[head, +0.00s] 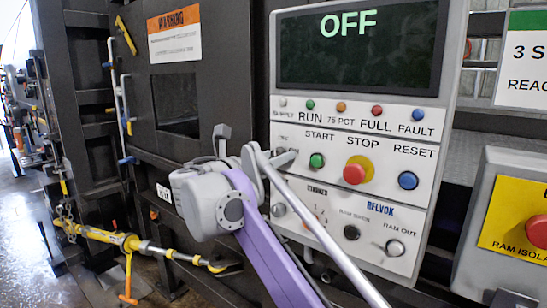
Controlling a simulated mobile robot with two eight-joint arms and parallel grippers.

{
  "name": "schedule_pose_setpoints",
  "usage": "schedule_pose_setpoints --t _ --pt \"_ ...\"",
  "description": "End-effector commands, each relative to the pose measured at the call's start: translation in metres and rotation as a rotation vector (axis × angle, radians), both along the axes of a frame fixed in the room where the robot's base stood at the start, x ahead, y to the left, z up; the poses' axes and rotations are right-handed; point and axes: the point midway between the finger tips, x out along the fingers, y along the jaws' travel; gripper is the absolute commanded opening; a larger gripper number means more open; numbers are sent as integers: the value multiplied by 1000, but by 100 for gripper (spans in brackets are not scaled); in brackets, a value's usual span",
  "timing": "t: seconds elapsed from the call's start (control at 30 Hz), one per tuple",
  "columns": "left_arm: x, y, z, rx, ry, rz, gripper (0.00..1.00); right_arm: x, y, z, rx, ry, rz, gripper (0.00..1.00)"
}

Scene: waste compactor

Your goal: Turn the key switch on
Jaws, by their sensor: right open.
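The grey control panel (434,120) fills the middle right, with a dark display (360,60) reading OFF in green. The key switch cannot be made out clearly; a partly covered label (282,138) shows at the left of the button row, and my right gripper (254,144) is in front of that area. This gripper is open, its grey fingers spread in front of the panel's left edge. Whether a finger touches the panel or a key cannot be told. My left gripper is not in view.
Nearby are a green START button (317,160), a red STOP button (355,173), a blue RESET button (407,180) and lower knobs (395,248). A yellow turnbuckle rod (130,243) crosses the lower left.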

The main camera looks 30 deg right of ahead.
Motion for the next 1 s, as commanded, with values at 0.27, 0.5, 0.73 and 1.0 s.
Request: schedule_pose_setpoints --t 0.27,0.5,0.73,1.0 --pt "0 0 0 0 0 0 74 0 -1 0 0 0 0 68" --pt "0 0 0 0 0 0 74 0 -1 0 0 0 0 25" --pt "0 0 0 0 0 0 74 0 0 0 0 0 0 0" --pt "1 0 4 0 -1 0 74 0 0 1 13 -29 0 0"
